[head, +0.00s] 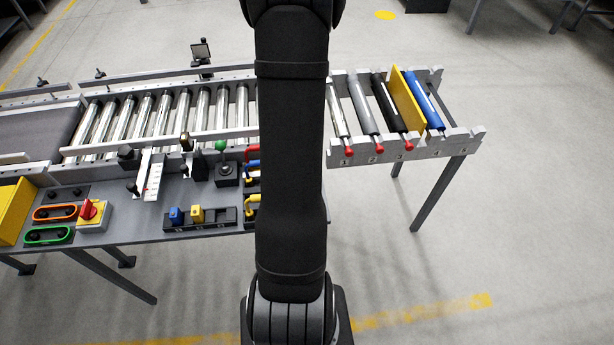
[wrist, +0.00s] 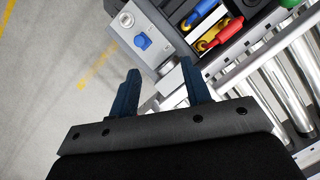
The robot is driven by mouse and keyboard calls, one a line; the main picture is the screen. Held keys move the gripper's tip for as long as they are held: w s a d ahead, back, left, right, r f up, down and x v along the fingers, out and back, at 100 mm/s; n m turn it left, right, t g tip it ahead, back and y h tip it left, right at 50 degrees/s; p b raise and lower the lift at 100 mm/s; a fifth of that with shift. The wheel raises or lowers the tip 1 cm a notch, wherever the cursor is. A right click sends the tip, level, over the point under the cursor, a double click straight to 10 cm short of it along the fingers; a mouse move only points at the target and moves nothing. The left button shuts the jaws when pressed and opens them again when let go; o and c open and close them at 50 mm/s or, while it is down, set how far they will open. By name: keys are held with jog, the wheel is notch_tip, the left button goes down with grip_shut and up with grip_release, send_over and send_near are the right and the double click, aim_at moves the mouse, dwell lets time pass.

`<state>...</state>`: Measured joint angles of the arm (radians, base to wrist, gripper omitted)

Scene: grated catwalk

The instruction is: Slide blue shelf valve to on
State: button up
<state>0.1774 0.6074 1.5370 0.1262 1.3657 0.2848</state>
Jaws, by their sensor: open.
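In the wrist view, a small blue block (wrist: 142,41) sits on a pale grey box (wrist: 128,52) by the table's edge, beside a round silver fitting (wrist: 126,19). I cannot tell for sure that this is the blue shelf valve. A blue handle (wrist: 201,12) lies in a dark holder to its right; it also shows beside my arm in the head view (head: 253,164). Another blue block (head: 176,215) sits on a black rail in the head view. My gripper (wrist: 160,72) is open and empty, its fingertips below the grey box in the picture. My arm hides it in the head view.
Yellow (wrist: 228,31) and red (wrist: 203,45) handles stand close right of the grey box. Conveyor rollers (wrist: 290,98) lie further right. A rack (head: 405,148) holds several rods. Open floor (wrist: 50,90) lies left of the fingers.

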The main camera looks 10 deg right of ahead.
jog(key=s+d+r+m+y, duration=0.1)
jog(key=s+d+m, duration=0.15)
jog(key=d, duration=0.35)
jog(key=shift+m+t, duration=0.3)
jog(key=shift+m, duration=0.05)
jog(key=x, duration=1.6)
jog(key=shift+d+f, duration=0.1)
jog(key=shift+f, duration=0.35)
grip_shut()
jog(key=shift+w, duration=1.75)
grip_release()
